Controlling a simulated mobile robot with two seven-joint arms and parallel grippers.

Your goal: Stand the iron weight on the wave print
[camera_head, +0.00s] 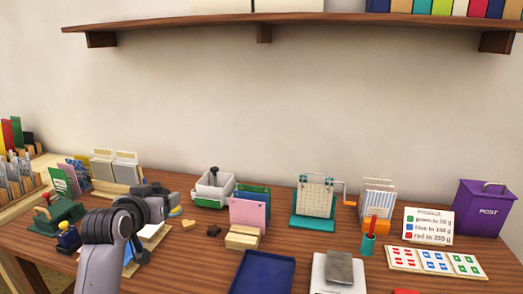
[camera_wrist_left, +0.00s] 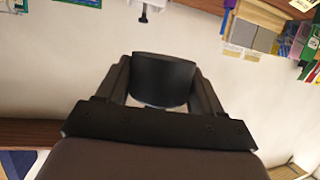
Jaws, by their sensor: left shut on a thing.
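My left gripper (camera_head: 163,207) is over the left part of the table in the head view. In the left wrist view the gripper (camera_wrist_left: 163,92) is shut on a dark, rounded iron weight (camera_wrist_left: 163,72), which sits between its two fingers. In the head view my arm and gripper largely hide the weight. A blue-and-white patch (camera_head: 130,267), perhaps the wave print, shows partly behind my arm; its picture cannot be made out. A pale flat piece (camera_head: 154,238) lies just under the gripper. My right gripper is in neither view.
A blue tray (camera_head: 264,274), a white scale with a grey block (camera_head: 339,268) and a card rack (camera_head: 246,232) stand to the right. A shelf (camera_head: 290,22) crosses the wall above.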

